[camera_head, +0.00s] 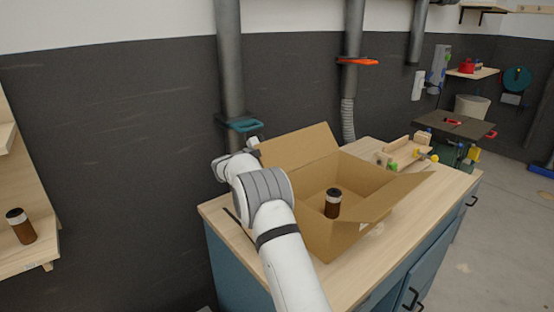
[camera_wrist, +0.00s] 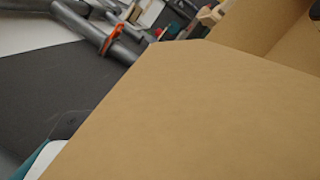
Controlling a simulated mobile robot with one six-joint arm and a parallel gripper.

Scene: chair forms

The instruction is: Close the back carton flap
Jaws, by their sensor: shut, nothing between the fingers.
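An open cardboard carton (camera_head: 367,178) stands on the wooden bench top. Its back flap (camera_head: 300,147) stands up, leaning outward behind the carton. In the wrist view the flap (camera_wrist: 205,110) fills much of the picture, close to the camera. Another flap (camera_head: 400,197) sticks out at the carton's right. My gripper (camera_head: 254,143) is at the left end of the back flap, small and partly hidden by my wrist; it is shut and holds nothing. I cannot tell whether it touches the flap.
A brown jar (camera_head: 332,204) with a dark lid stands inside the carton. Wooden parts (camera_head: 405,152) lie at the bench's back right. Grey pipes (camera_head: 229,70) run up the wall behind. A shelf (camera_head: 30,258) with another brown jar (camera_head: 21,226) is at the far left.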

